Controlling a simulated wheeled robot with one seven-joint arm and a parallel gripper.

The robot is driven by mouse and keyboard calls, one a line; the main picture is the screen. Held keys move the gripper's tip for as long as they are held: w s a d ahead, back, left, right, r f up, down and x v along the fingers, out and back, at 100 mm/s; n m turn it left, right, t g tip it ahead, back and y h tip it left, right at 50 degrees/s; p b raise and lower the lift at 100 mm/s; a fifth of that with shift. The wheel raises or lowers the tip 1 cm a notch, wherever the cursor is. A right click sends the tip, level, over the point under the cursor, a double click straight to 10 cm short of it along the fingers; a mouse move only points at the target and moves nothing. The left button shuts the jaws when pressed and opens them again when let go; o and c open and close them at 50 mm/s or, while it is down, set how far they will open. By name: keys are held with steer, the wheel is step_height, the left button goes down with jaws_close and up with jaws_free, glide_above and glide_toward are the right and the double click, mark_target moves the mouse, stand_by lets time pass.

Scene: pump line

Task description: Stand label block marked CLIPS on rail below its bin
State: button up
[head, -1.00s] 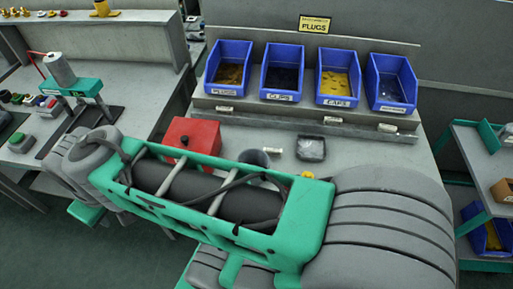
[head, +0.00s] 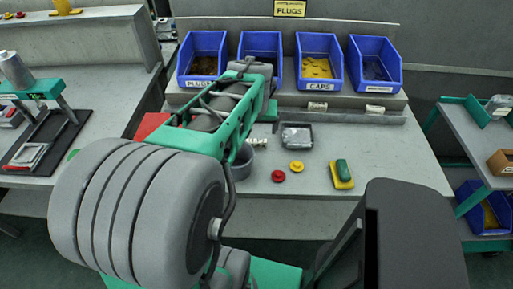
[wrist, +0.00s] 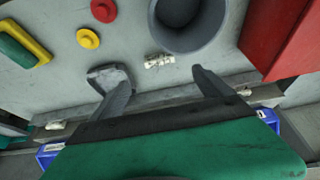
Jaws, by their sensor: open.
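A small white label block (head: 256,142) lies on the bench beside the grey cup. In the wrist view the white block (wrist: 158,61) shows dark marking that I cannot read, ahead of my gripper (wrist: 160,80). The gripper is open, a finger to either side of the block's line, with nothing between them. The blue CLIPS bin (head: 261,44), second from left, is partly hidden by my arm. The rail (head: 345,113) runs below the bins; the stretch below CLIPS is mostly hidden.
White blocks stand on the rail below the CAPS bin (head: 318,62) and the fourth bin (head: 375,63). Near the loose block are the grey cup (wrist: 188,28), a small tray (head: 296,137), red and yellow knobs (head: 296,167) and a red box (wrist: 292,40).

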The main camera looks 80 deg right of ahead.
mark_target(256, 142)
steer(key=p+x, duration=0.1)
steer(key=x, duration=1)
steer(key=shift+f, duration=0.4)
steer(key=shift+c, duration=0.6)
steer(key=c, duration=1.4)
steer(key=shift+r, duration=0.1)
steer(key=shift+c, duration=0.2)
